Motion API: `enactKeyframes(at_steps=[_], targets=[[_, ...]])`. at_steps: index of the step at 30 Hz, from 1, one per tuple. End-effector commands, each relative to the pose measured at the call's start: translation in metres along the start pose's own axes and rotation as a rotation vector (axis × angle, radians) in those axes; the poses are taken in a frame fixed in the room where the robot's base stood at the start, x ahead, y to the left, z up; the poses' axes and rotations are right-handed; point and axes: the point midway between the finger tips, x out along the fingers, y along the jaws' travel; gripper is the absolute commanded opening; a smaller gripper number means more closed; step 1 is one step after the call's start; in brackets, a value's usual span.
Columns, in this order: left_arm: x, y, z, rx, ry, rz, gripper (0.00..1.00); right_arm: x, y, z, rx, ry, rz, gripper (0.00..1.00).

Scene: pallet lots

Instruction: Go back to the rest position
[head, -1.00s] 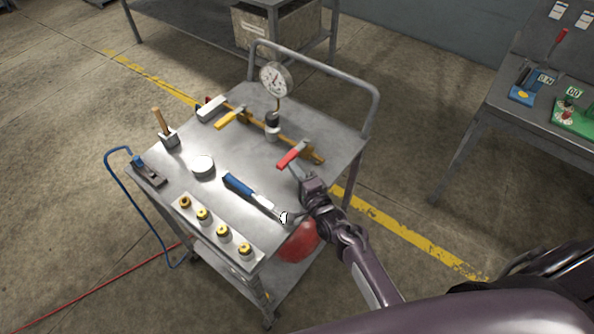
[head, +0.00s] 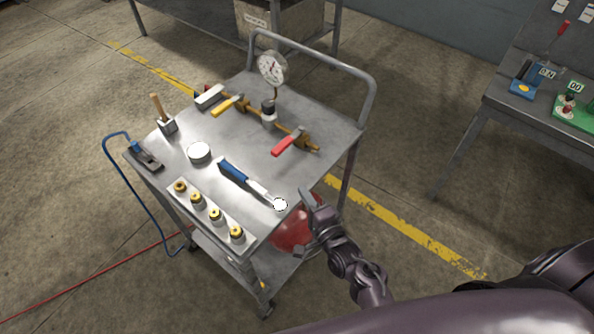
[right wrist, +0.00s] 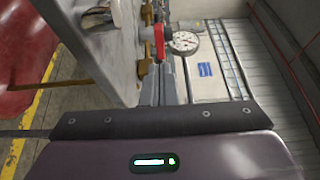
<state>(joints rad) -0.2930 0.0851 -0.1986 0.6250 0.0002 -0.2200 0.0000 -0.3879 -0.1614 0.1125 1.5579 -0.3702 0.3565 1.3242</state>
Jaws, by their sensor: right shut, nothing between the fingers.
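My right gripper (head: 306,197) is at the right front edge of the metal cart (head: 255,142), with its arm coming in from the lower right. It is shut and empty, and apart from the red valve handle (head: 289,140). In the right wrist view its fingers (right wrist: 168,88) are together, with the red handle (right wrist: 159,41) and the gauge (right wrist: 184,42) beyond them. The brass pipe assembly (head: 256,116) on the cart also carries a yellow handle (head: 228,104) and the gauge (head: 272,68). My left gripper is not in view.
A blue-handled tool (head: 237,173) with a round white end lies close to my right gripper. A strip of brass fittings (head: 206,211) lies at the cart's front. A red rounded object (head: 292,232) is below the cart top. A grey table (head: 500,115) stands at right, with open floor between.

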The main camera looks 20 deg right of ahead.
Motion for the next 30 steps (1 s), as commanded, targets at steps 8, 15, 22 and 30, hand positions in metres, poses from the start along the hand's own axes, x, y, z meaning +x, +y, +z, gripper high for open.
enactKeyframes(at_steps=[8, 15, 22, 30], targets=[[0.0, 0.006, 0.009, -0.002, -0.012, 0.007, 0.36, 0.001, -0.002, -0.001, -0.113, -0.023, 0.071, 0.0], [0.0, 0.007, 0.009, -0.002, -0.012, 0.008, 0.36, -0.01, -0.012, -0.012, -0.613, -0.172, 0.408, 0.0], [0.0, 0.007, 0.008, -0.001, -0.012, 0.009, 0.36, -0.058, -0.037, -0.019, -1.028, -0.424, 0.724, 0.0], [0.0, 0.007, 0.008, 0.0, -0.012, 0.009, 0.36, -0.108, -0.064, -0.018, -1.235, -0.675, 0.898, 0.0]])
